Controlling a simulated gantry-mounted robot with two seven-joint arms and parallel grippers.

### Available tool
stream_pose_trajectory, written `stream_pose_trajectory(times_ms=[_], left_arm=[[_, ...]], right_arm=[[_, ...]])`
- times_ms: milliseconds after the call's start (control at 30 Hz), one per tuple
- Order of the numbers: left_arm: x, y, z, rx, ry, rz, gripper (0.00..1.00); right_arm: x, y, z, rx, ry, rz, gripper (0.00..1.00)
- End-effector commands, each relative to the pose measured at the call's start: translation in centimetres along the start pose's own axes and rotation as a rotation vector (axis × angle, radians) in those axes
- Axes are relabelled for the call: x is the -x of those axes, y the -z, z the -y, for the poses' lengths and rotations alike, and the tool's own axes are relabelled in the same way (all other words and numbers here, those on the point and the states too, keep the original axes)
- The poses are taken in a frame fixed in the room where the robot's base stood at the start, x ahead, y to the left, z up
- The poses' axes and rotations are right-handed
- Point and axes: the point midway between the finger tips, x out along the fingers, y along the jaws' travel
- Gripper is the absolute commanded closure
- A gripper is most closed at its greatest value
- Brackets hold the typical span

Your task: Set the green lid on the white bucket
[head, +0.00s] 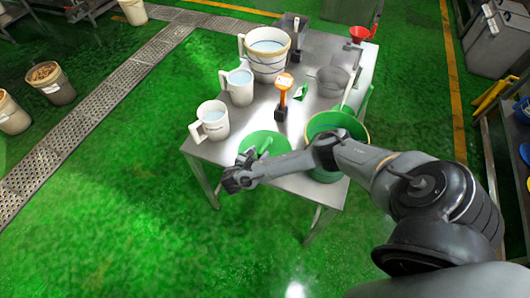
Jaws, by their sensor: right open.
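The green lid (252,139) lies on the near part of the steel table, with a raised grip on top. My right arm crosses in front of its near side. My right gripper (230,184) is open and empty, beyond the table's near edge, close to the lid and apart from its grip. The white bucket (267,68) stands upright at the table's far left corner; its top is open and shows pale liquid. My left gripper is not in view.
Two white jugs (239,92) (212,128) stand along the table's left edge. A green bucket (345,124) stands on the right, partly behind my arm. An orange-handled tool (284,84) stands mid-table. A red funnel (359,34) is at the back.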

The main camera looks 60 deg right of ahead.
Motion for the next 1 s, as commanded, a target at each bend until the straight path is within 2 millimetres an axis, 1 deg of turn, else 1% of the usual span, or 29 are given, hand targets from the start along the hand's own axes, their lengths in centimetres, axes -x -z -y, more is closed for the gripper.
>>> stream_pose_trajectory(times_ms=[33, 267, 333, 500, 633, 767, 967, 1000], left_arm=[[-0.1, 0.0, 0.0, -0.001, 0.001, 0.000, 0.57], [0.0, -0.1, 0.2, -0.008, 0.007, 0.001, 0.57], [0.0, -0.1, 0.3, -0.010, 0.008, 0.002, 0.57], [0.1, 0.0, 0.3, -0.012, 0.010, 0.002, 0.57], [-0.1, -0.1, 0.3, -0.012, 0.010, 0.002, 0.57], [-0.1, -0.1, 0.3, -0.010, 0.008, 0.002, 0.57], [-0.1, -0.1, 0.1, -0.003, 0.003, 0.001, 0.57], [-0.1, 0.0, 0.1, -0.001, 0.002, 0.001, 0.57]], right_arm=[[-0.6, 0.0, 0.0, 0.000, 0.001, 0.001, 0.47], [-1.7, -0.1, 0.0, -0.002, 0.000, 0.000, 0.47], [-2.4, -0.3, 0.0, -0.001, 0.001, 0.000, 0.47], [-4.6, -0.8, -0.1, -0.002, 0.001, 0.001, 0.47], [-5.9, -0.7, -0.1, 0.000, 0.001, -0.001, 0.47], [-6.5, -0.7, -0.1, 0.000, 0.000, -0.002, 0.47], [-6.5, -0.7, -0.1, -0.001, -0.001, -0.002, 0.47], [-6.5, -0.7, -0.1, -0.001, -0.001, -0.002, 0.50]])
